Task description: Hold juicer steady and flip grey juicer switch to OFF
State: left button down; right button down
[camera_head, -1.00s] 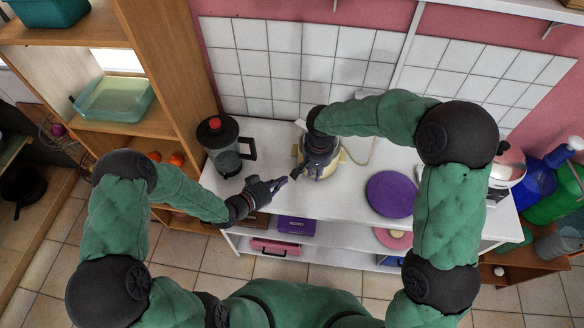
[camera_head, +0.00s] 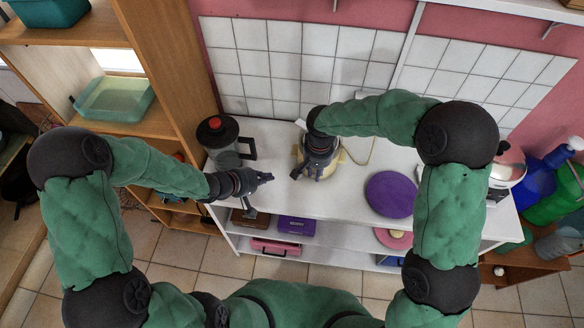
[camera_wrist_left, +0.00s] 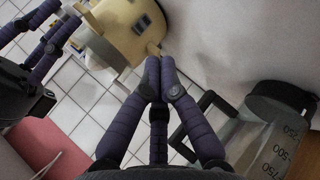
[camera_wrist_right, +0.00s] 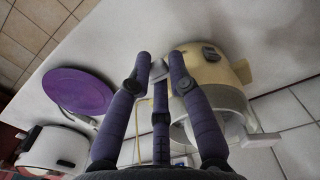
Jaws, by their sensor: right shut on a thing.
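The juicer (camera_head: 297,153) has a cream-yellow body and stands on the white counter, partly covered by my right gripper and arm. Its grey switch (camera_wrist_left: 143,22) shows on the body in the left wrist view; its ON or OFF position is too small to tell. My right gripper (camera_wrist_right: 160,68) is shut on the juicer's edge; the exact contact is partly hidden. My left gripper (camera_head: 272,177) is left of the juicer, apart from it, with its fingers together and empty. In the left wrist view its fingertips (camera_wrist_left: 160,70) point toward the juicer's spout.
A blender jug (camera_head: 224,150) with a black lid and red knob stands left on the counter, close behind my left gripper. A purple plate (camera_head: 390,194) lies right of the juicer. A white-tiled wall (camera_head: 300,70) is behind. The front middle counter is clear.

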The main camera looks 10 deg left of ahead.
pick_arm(q)
jog(key=shift+s+a+r+n, duration=0.2)
jog(key=shift+s+a+n, duration=0.1)
jog(key=shift+n, duration=0.5)
pick_arm(e)
jog(key=shift+s, duration=0.1)
pick_arm(q)
jog(key=shift+w, duration=0.1)
jog(key=x, duration=1)
jog(key=shift+f, duration=0.25)
jog(key=shift+w+d+r, duration=0.25)
jog(key=shift+w+d, duration=0.5)
jog(key=shift+w, duration=0.15)
jog(key=shift+w+d+r, duration=0.1)
jog(key=shift+w+d, duration=0.35)
jog(key=shift+w, duration=0.1)
